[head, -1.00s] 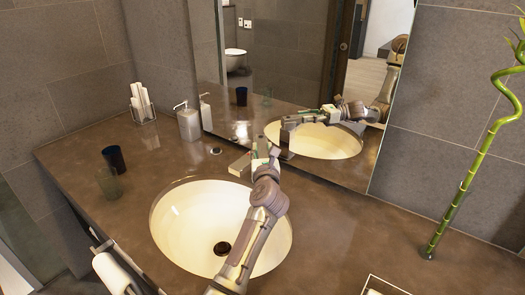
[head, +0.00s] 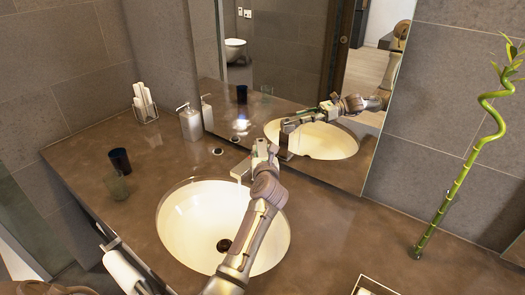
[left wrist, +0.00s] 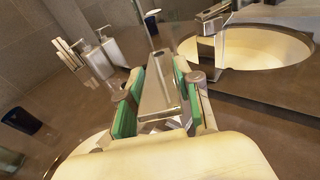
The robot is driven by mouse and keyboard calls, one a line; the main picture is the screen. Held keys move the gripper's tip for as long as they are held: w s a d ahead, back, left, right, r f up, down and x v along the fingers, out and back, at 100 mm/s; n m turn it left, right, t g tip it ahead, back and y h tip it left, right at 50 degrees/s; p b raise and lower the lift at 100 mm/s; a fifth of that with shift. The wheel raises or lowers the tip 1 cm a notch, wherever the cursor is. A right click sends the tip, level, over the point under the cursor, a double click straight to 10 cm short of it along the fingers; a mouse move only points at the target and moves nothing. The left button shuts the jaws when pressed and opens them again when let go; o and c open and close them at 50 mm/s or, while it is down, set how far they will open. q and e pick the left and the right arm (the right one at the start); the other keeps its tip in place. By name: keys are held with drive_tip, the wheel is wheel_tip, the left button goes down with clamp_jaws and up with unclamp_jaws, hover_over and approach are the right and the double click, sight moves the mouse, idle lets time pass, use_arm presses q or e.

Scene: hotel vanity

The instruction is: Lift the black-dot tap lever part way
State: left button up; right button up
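The metal tap (head: 241,170) stands at the back of the basin, mostly hidden by my arm in the head view. In the left wrist view, its flat metal top with the lever (left wrist: 158,97) lies between my finger pads. My left gripper (head: 263,148) is over the tap. Its green-padded fingers (left wrist: 158,92) are open, one on each side of the lever, with no clear grip on it. The tap's reflection (left wrist: 212,18) shows in the mirror. My right gripper is not in view.
The white basin (head: 180,225) is sunk in the brown counter (head: 330,225). The mirror (head: 290,60) stands close behind the tap. A soap dispenser (head: 190,122), a dark cup (head: 120,160) and a glass (head: 116,186) stand to the left. A bamboo stem (head: 450,190) stands at right.

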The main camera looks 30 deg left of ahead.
use_arm(q)
drive_tip(key=o, duration=0.4)
drive_tip(key=v, duration=0.7)
drive_tip(key=shift+s+d, duration=0.15)
idle(0.3)
